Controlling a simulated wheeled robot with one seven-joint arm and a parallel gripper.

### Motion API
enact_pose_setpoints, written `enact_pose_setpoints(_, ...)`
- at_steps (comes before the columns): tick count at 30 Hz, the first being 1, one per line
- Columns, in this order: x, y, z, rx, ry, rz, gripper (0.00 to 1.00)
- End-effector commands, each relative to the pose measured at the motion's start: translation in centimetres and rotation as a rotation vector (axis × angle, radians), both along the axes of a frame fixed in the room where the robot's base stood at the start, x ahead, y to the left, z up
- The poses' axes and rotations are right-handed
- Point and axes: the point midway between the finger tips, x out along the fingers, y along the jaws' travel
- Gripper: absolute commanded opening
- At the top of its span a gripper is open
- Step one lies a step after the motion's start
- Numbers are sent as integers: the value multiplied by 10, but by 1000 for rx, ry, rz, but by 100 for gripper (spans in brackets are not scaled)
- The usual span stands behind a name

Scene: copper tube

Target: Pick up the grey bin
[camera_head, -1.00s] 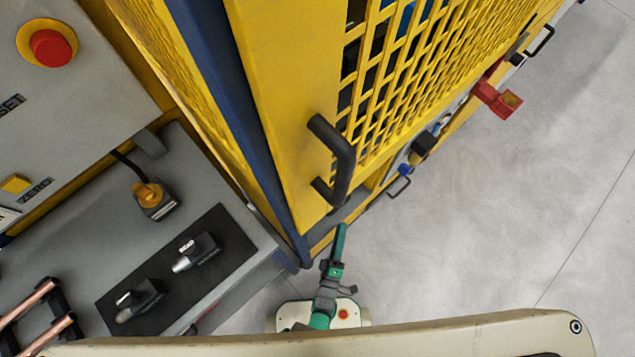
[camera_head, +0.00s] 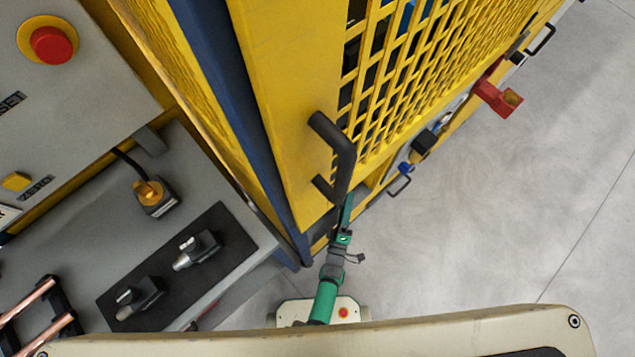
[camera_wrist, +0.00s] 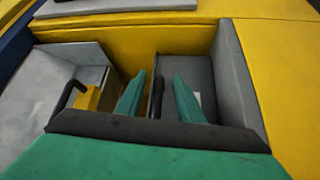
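My gripper (camera_head: 346,212) is below the black door handle in the head view, and its tips are partly hidden there. In the wrist view my gripper (camera_wrist: 158,92) shows two green fingers, open and apart, reaching into a yellow-edged recess. A grey, open-topped bin (camera_wrist: 234,80) shows on the right of the recess, with a dark inside. A thin dark upright edge stands between the fingers and looks like a bin wall; contact cannot be told. The bin's lower part is hidden behind my gripper. I cannot make out the bin in the head view.
A grey panel (camera_wrist: 70,62) with a yellow block and black handle lies left in the wrist view. In the head view, the yellow mesh door has a black handle (camera_head: 343,160). A grey control bench (camera_head: 220,190) stands left. Open floor (camera_head: 500,220) lies right.

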Motion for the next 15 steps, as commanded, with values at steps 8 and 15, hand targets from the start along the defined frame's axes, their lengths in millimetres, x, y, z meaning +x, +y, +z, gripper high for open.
enact_pose_setpoints(8,-1,-1,0,0,0,-2,0)
enact_pose_setpoints(15,-1,-1,0,0,0,-1,0)
